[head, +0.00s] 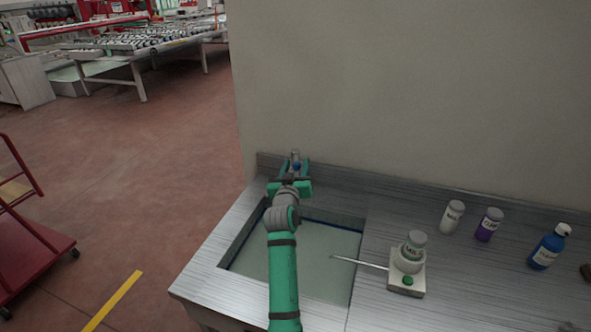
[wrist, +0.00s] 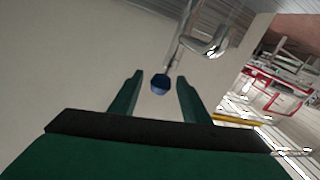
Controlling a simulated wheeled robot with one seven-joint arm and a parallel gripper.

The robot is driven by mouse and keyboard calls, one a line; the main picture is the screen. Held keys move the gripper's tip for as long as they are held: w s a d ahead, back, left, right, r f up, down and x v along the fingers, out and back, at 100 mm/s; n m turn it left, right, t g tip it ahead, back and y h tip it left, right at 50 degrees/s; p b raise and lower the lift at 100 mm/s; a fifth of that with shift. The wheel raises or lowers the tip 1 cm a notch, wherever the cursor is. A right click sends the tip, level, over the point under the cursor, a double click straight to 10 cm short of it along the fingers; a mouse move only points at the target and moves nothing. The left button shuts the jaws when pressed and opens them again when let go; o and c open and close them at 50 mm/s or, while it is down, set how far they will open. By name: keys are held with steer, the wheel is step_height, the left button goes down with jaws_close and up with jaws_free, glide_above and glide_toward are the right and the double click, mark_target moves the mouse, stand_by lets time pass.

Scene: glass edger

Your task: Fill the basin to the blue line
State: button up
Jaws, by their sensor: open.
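The basin (head: 243,240) is sunk into the left part of the metal counter, with a dark blue line (head: 335,223) along its inner wall. Its inside looks pale grey-green; I cannot tell the water level. A metal tap (head: 295,154) with a blue knob (head: 297,166) stands at the basin's back edge. In the wrist view, the blue knob (wrist: 160,85) sits between the fingertips of my open gripper (wrist: 160,78), with gaps on both sides. The curved metal spout (wrist: 208,45) shows beyond it. My gripper (head: 295,171) is at the tap in the head view.
On the counter right of the basin stand a white device holding a jar (head: 406,285) with a thin rod reaching over the basin, a white bottle (head: 452,217), a purple jar (head: 489,225) and a blue bottle (head: 549,247). A wall (head: 410,100) rises behind.

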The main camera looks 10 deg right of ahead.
steer(key=v, duration=1)
steer(key=shift+s, duration=0.35)
steer(key=shift+a, duration=0.25)
stand_by(0.4)
steer(key=shift+d, duration=0.1)
steer(key=x, duration=1.1)
steer(key=shift+c, duration=0.6)
jaws_close()
